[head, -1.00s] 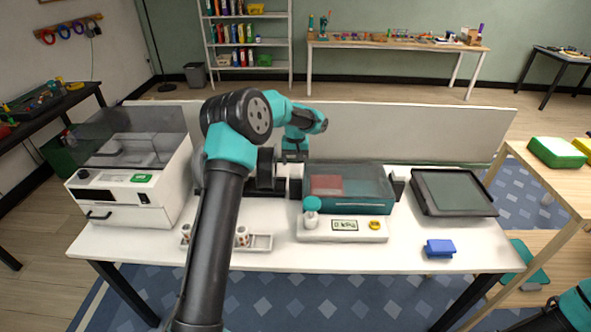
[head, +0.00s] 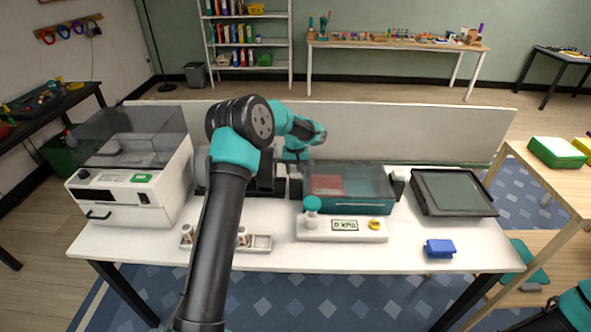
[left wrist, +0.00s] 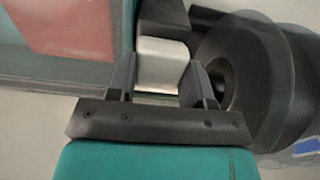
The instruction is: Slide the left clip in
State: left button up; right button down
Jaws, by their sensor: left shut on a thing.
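The left clip (left wrist: 162,62), a pale grey block with a dark part behind it, is between the fingers of my left gripper (left wrist: 162,85) in the left wrist view. The gripper is shut on it. In the head view my left gripper (head: 294,166) hangs at the left end of a clear teal box (head: 365,185) with a red piece inside. The wrist view shows this box (left wrist: 30,70) close beside the fingers. Whether the clip touches the box is unclear. A similar clip (head: 398,183) stands at the box's right end. My right gripper is out of view.
A white base with a gauge (head: 345,228) and teal knob is in front of the box. A dark tray (head: 453,192) and blue block (head: 439,249) lie to the right. A white machine (head: 130,190) stands left. A dark round part (left wrist: 255,75) is close beside the fingers.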

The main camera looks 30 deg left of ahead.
pick_arm(q)
jog(key=c, duration=0.7)
jog(key=shift+w+d, duration=0.35)
jog(key=shift+d, duration=0.3)
jog(key=shift+w+d, duration=0.35)
jog(key=shift+d, duration=0.3)
jog(key=o, duration=1.3)
jog(key=shift+w+d, duration=0.1)
jog(key=shift+r, duration=0.1)
notch_tip(320, 180, up, 17)
jog(key=shift+r, duration=0.15)
